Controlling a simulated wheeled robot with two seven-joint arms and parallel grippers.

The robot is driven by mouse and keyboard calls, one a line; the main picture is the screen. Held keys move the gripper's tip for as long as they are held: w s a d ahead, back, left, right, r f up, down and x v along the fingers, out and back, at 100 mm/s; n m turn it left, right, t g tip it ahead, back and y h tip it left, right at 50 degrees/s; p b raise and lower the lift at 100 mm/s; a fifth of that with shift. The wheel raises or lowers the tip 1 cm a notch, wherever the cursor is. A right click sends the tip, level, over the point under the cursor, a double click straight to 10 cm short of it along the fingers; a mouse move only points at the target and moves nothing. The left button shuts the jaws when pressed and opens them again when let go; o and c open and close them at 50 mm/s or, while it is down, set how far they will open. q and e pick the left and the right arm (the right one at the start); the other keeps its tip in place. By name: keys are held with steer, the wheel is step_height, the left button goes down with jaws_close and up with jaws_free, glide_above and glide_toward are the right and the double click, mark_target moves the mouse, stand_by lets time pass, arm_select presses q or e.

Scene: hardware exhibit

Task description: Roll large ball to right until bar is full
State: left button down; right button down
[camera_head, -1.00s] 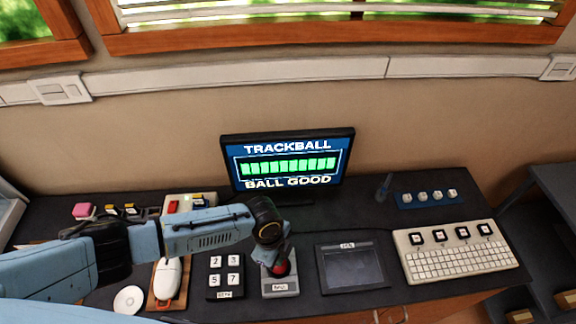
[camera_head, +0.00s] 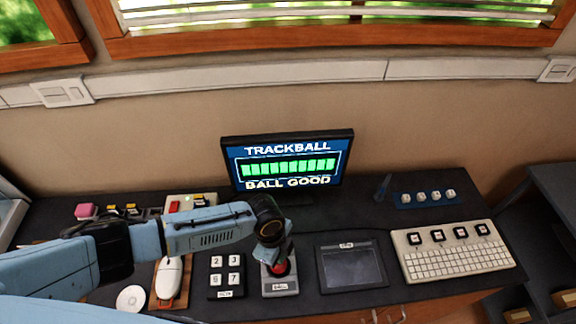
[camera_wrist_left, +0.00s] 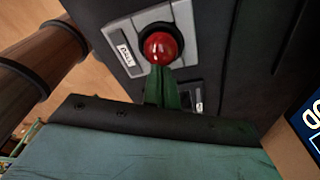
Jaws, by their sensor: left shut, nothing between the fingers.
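The large red ball (camera_head: 281,268) sits in a grey trackball housing (camera_head: 281,287) on the dark desk, and my left gripper partly covers it in the head view. The ball (camera_wrist_left: 160,47) shows clearly in the left wrist view, seated in its black ring. My left gripper (camera_wrist_left: 160,72) is shut and empty, its fingertips at the ball's edge; I cannot tell if they touch. The monitor (camera_head: 288,163) reads "TRACKBALL" and "BALL GOOD", with green blocks filling the bar (camera_head: 289,166) from end to end. My right gripper is not in view.
A number keypad (camera_head: 226,275) and a white mouse (camera_head: 170,277) on a wooden board stand left of the trackball. A dark tablet (camera_head: 351,266) and a cream keyboard (camera_head: 456,255) stand to the right. A small disc (camera_head: 131,298) lies at the front left.

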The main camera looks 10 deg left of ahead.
arm_select(q)
steer(key=shift+r, duration=0.1)
steer(key=shift+r, duration=2.9)
